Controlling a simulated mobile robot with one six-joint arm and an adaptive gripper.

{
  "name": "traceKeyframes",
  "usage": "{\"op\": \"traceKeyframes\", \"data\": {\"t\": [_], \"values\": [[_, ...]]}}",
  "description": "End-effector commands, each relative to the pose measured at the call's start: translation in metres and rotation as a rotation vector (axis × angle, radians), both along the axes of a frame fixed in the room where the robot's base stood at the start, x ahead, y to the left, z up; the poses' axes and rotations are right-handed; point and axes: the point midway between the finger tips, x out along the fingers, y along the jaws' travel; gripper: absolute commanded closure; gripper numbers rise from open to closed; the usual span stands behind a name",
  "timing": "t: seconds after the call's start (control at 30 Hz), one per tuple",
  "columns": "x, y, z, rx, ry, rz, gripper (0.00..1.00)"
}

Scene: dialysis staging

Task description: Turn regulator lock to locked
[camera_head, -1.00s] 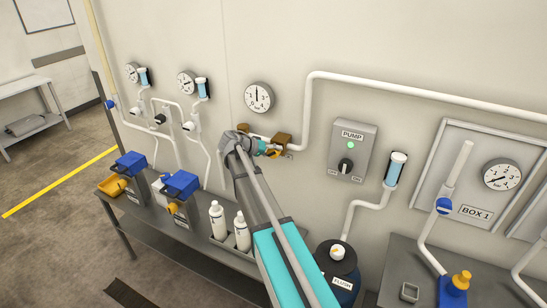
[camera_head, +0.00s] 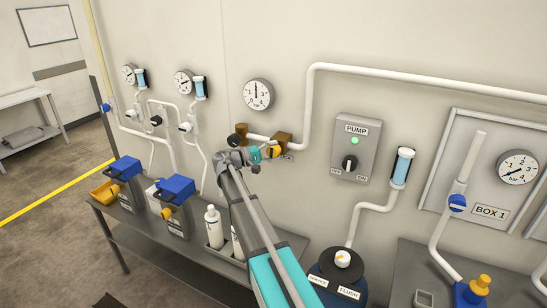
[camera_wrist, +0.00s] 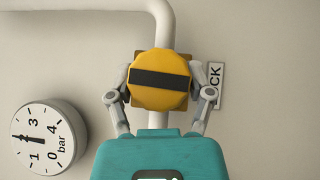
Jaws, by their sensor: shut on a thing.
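The regulator lock is a round yellow knob with a dark bar across its face (camera_wrist: 158,80). It sits on a brass block (camera_head: 284,138) on the white wall pipe. In the wrist view the bar lies level, crosswise to the pipe behind it. My gripper (camera_wrist: 159,92) has a finger on each side of the knob and is shut on it. In the head view my gripper (camera_head: 268,151) is at the block, and the knob is mostly hidden. A label (camera_wrist: 215,86) beside the knob is partly covered; only "CK" reads.
A round pressure gauge (camera_head: 258,94) hangs above the pipe. A second brass fitting (camera_head: 241,131) is left of the lock. The grey PUMP box (camera_head: 355,148) is to the right. Below are a white bottle (camera_head: 213,227) and the FLUSH container (camera_head: 342,270).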

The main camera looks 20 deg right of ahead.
Motion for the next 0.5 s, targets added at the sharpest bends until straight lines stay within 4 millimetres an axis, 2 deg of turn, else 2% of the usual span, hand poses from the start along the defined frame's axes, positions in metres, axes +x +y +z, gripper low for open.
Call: {"op": "traceKeyframes", "data": {"t": [0.5], "values": [[0.0002,0.0004,-0.0006,-0.029,0.042,0.003,0.80]]}}
